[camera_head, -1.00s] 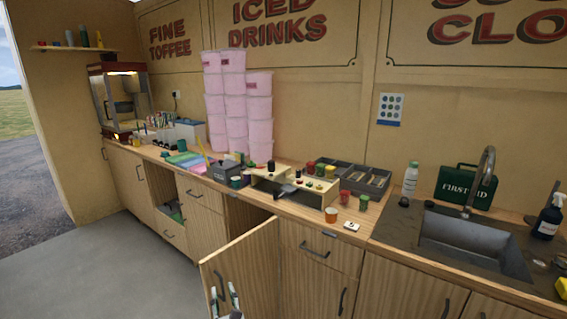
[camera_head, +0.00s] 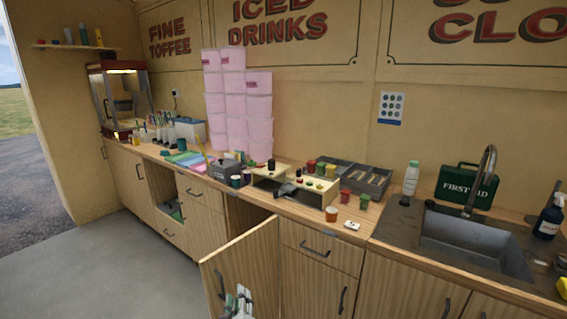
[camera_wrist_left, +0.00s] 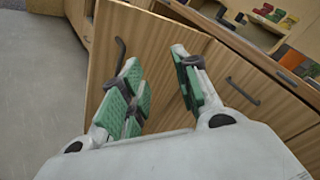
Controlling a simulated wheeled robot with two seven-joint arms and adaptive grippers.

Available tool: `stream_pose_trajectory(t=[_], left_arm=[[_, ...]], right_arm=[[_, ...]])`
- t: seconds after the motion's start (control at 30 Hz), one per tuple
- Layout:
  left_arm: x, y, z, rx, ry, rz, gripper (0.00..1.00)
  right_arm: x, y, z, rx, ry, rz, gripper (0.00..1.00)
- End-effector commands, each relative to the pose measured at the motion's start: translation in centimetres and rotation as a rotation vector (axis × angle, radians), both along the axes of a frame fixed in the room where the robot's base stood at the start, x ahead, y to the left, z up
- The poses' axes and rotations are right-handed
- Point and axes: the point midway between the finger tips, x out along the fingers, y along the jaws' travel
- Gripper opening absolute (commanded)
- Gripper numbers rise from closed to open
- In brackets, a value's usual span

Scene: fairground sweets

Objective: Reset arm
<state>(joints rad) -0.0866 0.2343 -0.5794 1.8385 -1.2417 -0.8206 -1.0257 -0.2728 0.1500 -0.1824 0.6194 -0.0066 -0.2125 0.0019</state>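My left gripper (camera_head: 237,304) shows at the bottom of the head view, low in front of the open cabinet door. In the left wrist view its two green-padded fingers (camera_wrist_left: 163,88) stand apart, with nothing between them. The wooden cabinet door (camera_head: 243,268) is swung out from the counter; it also shows behind the fingers in the left wrist view (camera_wrist_left: 150,45). Whether the fingers touch the door cannot be told. My right gripper is in neither view.
The wooden counter carries a popcorn machine (camera_head: 118,100), stacked pink tubs (camera_head: 238,108), a grey compartment tray (camera_head: 375,180), small cups and a sink (camera_head: 470,240). A first aid box (camera_head: 467,184) stands behind the sink. The grey floor (camera_head: 110,265) at left is clear.

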Motion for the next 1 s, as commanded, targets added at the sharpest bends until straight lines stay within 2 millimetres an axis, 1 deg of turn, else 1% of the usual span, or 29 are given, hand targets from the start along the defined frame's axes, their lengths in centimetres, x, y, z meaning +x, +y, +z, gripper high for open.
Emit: stream_pose_trajectory(t=[0.03, 0.1, 0.17, 0.27, 0.47, 0.5, 0.57, 0.6, 0.67, 0.7, 0.77, 0.8, 0.87, 1.0], left_arm=[[0.1, -0.4, -1.1, -0.061, 0.014, -0.015, 0.32], [0.1, -0.9, -2.8, -0.156, 0.037, -0.033, 0.32], [0.1, -1.3, -4.4, -0.239, 0.062, -0.044, 0.32], [0.0, -1.7, -7.4, -0.379, 0.111, -0.053, 0.32], [-0.7, -1.6, -14.6, -0.673, 0.228, -0.019, 0.32], [-1.0, -1.4, -16.2, -0.734, 0.254, -0.002, 0.32], [-1.5, -1.0, -18.7, -0.827, 0.292, 0.029, 0.32], [-1.8, -0.6, -20.3, -0.888, 0.315, 0.054, 0.32], [-2.4, -0.1, -22.7, -0.975, 0.349, 0.094, 0.32], [-2.9, 0.3, -24.2, -1.030, 0.369, 0.122, 0.32], [-3.7, 1.0, -26.4, -1.111, 0.396, 0.170, 0.32], [-4.2, 1.5, -27.8, -1.161, 0.413, 0.205, 0.32], [-5.2, 2.3, -30.0, -1.232, 0.435, 0.257, 0.32], [-7.8, 4.3, -34.7, -1.382, 0.475, 0.392, 0.32]], right_arm=[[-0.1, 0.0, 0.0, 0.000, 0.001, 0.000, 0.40], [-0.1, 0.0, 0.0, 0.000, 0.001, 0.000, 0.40], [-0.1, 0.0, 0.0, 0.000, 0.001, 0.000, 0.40], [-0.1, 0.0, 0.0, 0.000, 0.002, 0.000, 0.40], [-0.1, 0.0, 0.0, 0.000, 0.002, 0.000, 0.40], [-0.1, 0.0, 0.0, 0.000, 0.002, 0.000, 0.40], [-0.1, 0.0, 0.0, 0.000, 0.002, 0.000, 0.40], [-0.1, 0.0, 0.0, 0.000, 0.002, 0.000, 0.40], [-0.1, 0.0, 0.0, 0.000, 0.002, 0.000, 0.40], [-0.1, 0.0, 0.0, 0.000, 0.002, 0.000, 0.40], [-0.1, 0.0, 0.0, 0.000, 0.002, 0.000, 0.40], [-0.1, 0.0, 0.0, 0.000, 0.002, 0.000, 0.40], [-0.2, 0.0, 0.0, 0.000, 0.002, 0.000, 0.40], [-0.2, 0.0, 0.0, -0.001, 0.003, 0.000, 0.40]])
